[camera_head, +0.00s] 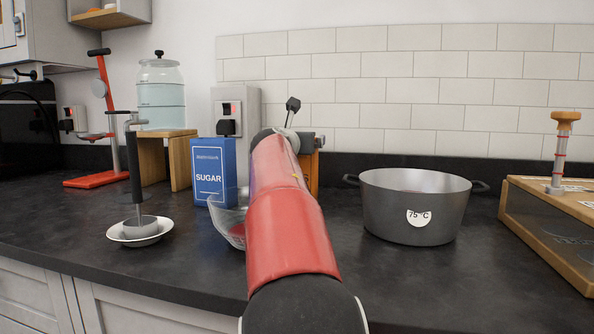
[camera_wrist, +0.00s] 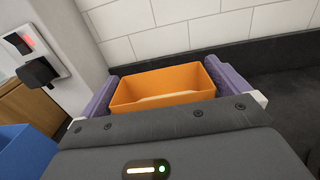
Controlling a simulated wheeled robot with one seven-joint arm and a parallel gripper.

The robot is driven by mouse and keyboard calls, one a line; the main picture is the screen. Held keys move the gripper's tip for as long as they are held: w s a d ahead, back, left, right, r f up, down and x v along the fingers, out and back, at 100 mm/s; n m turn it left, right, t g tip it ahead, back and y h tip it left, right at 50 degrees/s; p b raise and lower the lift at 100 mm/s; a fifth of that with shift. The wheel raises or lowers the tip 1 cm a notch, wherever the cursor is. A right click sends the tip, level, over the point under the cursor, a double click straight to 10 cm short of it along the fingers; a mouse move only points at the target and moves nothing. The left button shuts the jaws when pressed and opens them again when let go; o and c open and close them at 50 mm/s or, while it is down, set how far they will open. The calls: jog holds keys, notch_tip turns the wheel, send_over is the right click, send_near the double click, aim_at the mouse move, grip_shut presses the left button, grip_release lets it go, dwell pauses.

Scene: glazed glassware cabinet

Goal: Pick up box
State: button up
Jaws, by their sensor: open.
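An orange open-topped box (camera_wrist: 163,84) stands on the dark counter in the wrist view, with something pale inside it. My gripper (camera_wrist: 162,72) is open, with its two purple fingers on the left and right sides of this box. Whether the fingers touch it I cannot tell. In the head view only an orange strip of the box (camera_head: 314,176) shows past my red arm, which hides most of the gripper. A blue sugar box (camera_head: 212,171) stands to the left of my arm. Its blue top also shows at the left of the wrist view (camera_wrist: 24,152).
A grey pot (camera_head: 413,205) marked 75 °C stands to the right. A clear glass bowl (camera_head: 229,225) is partly behind my arm. A white saucer (camera_head: 140,232) holds a tool at left. A wooden case (camera_head: 552,235) is far right. The tiled wall is close behind the orange box.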

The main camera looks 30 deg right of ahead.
jog(key=c, duration=1.2)
jog(key=shift+r, duration=0.2)
